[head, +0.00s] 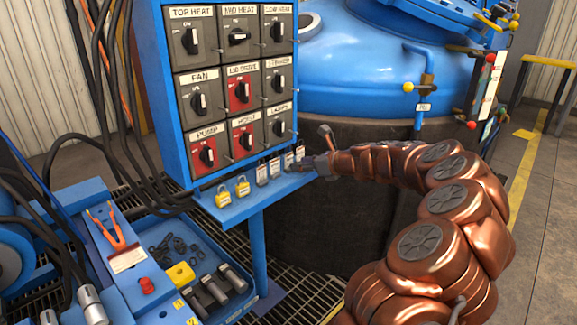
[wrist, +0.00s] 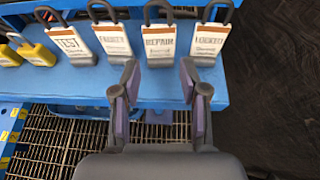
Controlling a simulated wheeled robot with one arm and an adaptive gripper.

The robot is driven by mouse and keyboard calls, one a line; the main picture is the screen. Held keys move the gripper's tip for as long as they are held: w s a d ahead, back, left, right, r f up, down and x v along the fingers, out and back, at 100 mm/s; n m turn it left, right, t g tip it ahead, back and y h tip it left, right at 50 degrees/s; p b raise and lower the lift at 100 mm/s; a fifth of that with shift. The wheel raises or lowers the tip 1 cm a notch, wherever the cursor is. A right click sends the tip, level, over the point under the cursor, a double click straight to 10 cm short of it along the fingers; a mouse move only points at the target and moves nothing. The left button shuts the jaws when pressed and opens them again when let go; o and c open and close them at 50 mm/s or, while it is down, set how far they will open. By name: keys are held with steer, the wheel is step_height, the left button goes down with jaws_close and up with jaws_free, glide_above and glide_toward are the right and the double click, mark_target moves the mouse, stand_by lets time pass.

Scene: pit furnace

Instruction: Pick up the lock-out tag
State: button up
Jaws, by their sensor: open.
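Several white tags with orange bands and dark loops stand in a row on a blue shelf. In the wrist view one at the right reads like "LOCKED" (wrist: 208,42). Left of it is a tag reading "REPAIR" (wrist: 158,42), then one whose print is blurred (wrist: 114,38) and one like "TEST" (wrist: 71,45). My gripper (wrist: 159,78) is open and empty, in front of the shelf edge. Its fingers point toward the "REPAIR" tag, with the "LOCKED" tag just beyond the right finger. In the head view my gripper (head: 316,162) is at the shelf's right end, partly hiding the tags.
Yellow padlocks (head: 241,187) stand left of the tags on the shelf (head: 226,212). The switch panel (head: 216,108) rises behind. A blue tray of tools (head: 165,228) lies lower left. The blue furnace (head: 362,55) stands behind my arm. Cables hang at left.

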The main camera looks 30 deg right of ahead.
mark_target(295, 173)
steer(key=x, duration=0.1)
steer(key=b+x, duration=0.1)
steer(key=x, duration=0.1)
steer(key=shift+f, duration=0.4)
steer(key=shift+x, duration=0.8)
steer(key=shift+r, duration=0.15)
steer(key=shift+c, duration=0.3)
steer(key=c, duration=0.5)
